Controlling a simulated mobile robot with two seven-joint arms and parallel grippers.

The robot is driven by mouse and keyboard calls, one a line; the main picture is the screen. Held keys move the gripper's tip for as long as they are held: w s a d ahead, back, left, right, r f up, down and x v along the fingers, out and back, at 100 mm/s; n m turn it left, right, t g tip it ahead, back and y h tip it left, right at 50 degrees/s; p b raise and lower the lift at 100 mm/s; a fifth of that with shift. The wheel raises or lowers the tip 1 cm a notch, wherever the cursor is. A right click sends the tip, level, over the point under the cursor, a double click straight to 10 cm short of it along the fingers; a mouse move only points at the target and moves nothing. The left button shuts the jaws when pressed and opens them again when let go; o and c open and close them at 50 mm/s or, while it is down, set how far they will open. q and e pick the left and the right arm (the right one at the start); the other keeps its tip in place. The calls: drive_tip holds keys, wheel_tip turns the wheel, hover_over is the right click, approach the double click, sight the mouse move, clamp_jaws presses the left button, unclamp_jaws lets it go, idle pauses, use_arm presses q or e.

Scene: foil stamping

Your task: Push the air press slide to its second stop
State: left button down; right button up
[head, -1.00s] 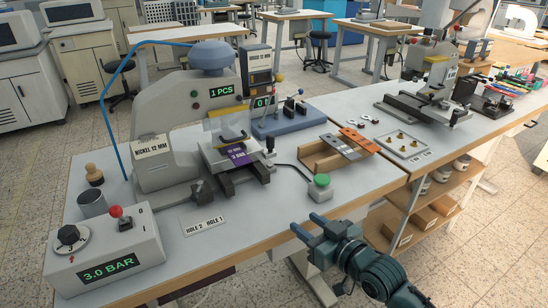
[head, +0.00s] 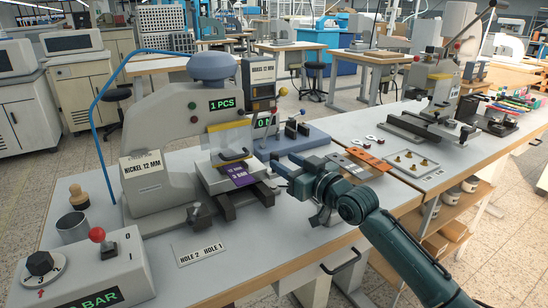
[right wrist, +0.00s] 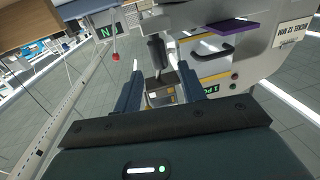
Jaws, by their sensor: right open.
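The grey air press (head: 152,125) stands on the left table with a "1 PCS" display. Its slide (head: 222,178) sits low at the front, with a dark handle (head: 232,156) and a purple card (head: 238,176) on it. My right gripper (head: 284,165) is just right of the slide, open, with its fingers pointing left. In the right wrist view my gripper (right wrist: 160,88) has a dark cylindrical part (right wrist: 156,52) ahead between its fingers, apart from them. The purple card (right wrist: 235,28) also shows there. My left gripper is not in view.
A sign "HOLE 2 HOLE 1" (head: 200,248) lies on the table. A blue-grey fixture (head: 300,138) and an orange strip (head: 369,158) lie beyond my arm. A second press (head: 440,85) stands farther right.

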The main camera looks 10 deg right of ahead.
sight(277, 158)
drive_tip(key=shift+x, duration=2.7)
drive_tip(key=shift+s, duration=0.1)
drive_tip(key=shift+c, duration=0.5)
clamp_jaws()
